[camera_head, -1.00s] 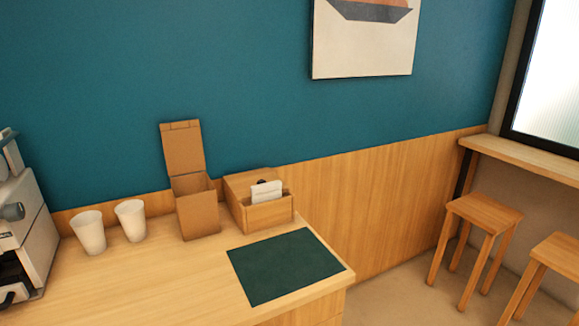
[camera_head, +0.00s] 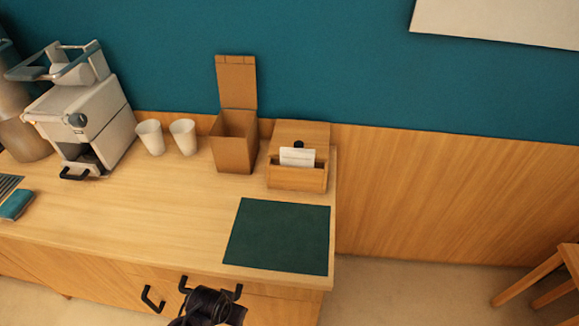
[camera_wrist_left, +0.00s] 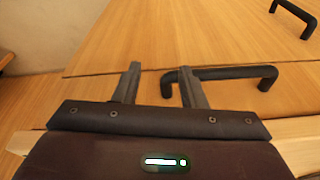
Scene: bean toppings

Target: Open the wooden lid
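A small wooden box (camera_head: 296,177) stands at the back right of the counter. Its wooden lid (camera_head: 300,132) lies flat over the rear part, shut. A black knob and a white card (camera_head: 297,157) show at its front. My left gripper (camera_head: 207,296) is at the bottom of the head view, low at the counter's front and far from the box. In the left wrist view the left gripper (camera_wrist_left: 158,82) has its two fingers apart with nothing between them, near a black drawer handle (camera_wrist_left: 225,73). My right gripper is not in view.
A tall brown box (camera_head: 234,145) with a raised flap stands left of the wooden box. Two white cups (camera_head: 150,137) and a coffee machine (camera_head: 95,120) are farther left. A dark green mat (camera_head: 278,236) lies in front; the counter's middle is clear.

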